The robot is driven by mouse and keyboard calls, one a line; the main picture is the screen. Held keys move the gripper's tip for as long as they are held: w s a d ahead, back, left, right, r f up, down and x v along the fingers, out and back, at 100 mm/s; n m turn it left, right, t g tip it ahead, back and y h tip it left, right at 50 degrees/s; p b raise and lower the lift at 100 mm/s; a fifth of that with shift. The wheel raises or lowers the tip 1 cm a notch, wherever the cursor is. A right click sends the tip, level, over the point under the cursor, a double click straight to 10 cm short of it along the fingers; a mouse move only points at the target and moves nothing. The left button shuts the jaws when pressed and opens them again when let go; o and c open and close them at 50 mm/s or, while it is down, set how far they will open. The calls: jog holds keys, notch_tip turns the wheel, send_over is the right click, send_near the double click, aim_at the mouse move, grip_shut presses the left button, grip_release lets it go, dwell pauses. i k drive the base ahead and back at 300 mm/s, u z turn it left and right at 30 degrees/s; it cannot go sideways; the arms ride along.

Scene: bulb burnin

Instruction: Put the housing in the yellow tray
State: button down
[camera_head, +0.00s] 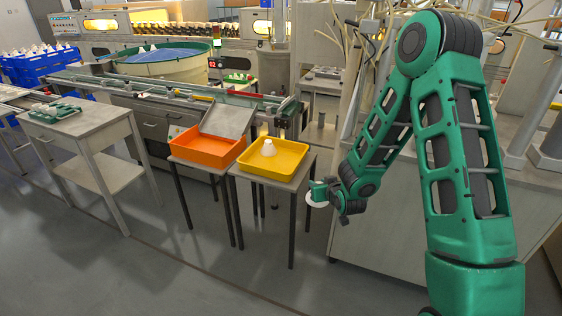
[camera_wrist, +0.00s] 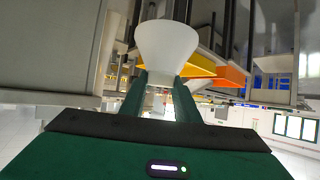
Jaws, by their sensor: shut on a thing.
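My gripper (camera_head: 320,192) is to the right of the yellow tray (camera_head: 296,167), beyond its table's right edge. It is shut on a white cone-shaped housing (camera_head: 317,203), which shows only as a pale rim below the jaws. In the wrist view the housing (camera_wrist: 166,45) flares outward, and its narrow end sits between the two green fingers of my gripper (camera_wrist: 160,84). Another white cone-shaped housing (camera_head: 268,148) stands inside the yellow tray. The yellow tray also shows partly behind the held housing in the wrist view (camera_wrist: 200,66).
An orange tray (camera_head: 200,160) stands left of the yellow one, with a grey panel (camera_head: 228,118) leaning at its back. A conveyor (camera_head: 190,92) runs behind. A grey cabinet (camera_head: 370,235) is close beside my gripper. Floor (camera_head: 190,270) in front is clear.

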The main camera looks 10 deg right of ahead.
aim_at(280, 170)
jog(key=i, duration=0.9)
jog(key=u, duration=0.1)
